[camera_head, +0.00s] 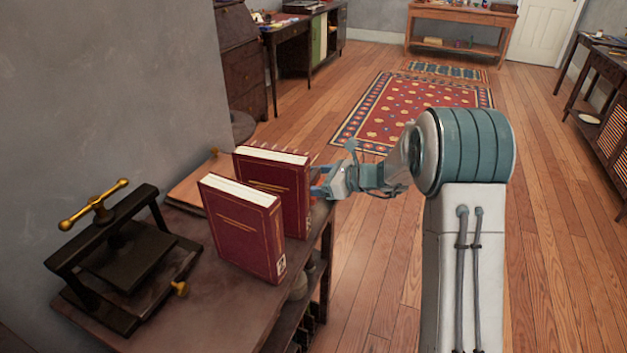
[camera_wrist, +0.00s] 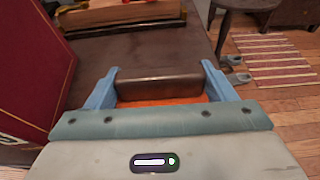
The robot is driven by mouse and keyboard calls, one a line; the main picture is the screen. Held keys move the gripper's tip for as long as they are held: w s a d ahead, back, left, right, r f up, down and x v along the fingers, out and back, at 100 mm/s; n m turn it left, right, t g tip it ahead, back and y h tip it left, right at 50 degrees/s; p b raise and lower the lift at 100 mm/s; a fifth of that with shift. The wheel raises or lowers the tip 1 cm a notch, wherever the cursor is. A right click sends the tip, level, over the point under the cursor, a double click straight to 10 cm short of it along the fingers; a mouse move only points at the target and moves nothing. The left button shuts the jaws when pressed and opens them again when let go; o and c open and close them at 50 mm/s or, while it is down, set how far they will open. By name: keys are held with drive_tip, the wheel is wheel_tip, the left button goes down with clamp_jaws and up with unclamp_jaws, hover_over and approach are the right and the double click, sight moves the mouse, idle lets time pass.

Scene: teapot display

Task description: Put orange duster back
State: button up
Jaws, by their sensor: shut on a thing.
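The orange duster (camera_wrist: 160,88) has a dark brown back and an orange lower part. In the wrist view it lies crosswise between the two blue fingers of my gripper (camera_wrist: 160,72), which is shut on it. In the head view my gripper (camera_head: 318,184) is at the right edge of the dark table, just right of the rear red book (camera_head: 275,178). The duster is mostly hidden there behind the books and fingers. I cannot tell whether the duster touches the table top (camera_wrist: 185,45).
A second red book (camera_head: 243,228) stands in front of the rear one; a red book (camera_wrist: 28,70) is close left in the wrist view. A black press (camera_head: 125,255) with brass handles stands on the table's left. A wooden board (camera_head: 195,188) lies behind the books.

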drive_tip(key=o, duration=0.9)
drive_tip(key=shift+d+r, duration=0.2)
drive_tip(key=p+v, duration=0.2)
drive_tip(key=v, duration=1)
drive_tip(key=s+a+n+g+h, duration=0.1)
drive_tip(key=s+n+g+h, duration=0.35)
drive_tip(key=s+n, duration=0.85)
drive_tip(key=s+d+n+h, duration=0.3)
drive_tip(key=s, duration=0.2)
drive_tip(key=s+d+n+t+h, duration=0.1)
drive_tip(key=s+d+n+h, duration=0.1)
drive_tip(key=s, duration=0.4)
drive_tip(key=s+d+n+h, duration=0.3)
drive_tip(key=s+n+h, duration=0.1)
drive_tip(key=s, duration=0.2)
drive_tip(key=shift+d+f, duration=0.25)
drive_tip(key=shift+d, duration=0.1)
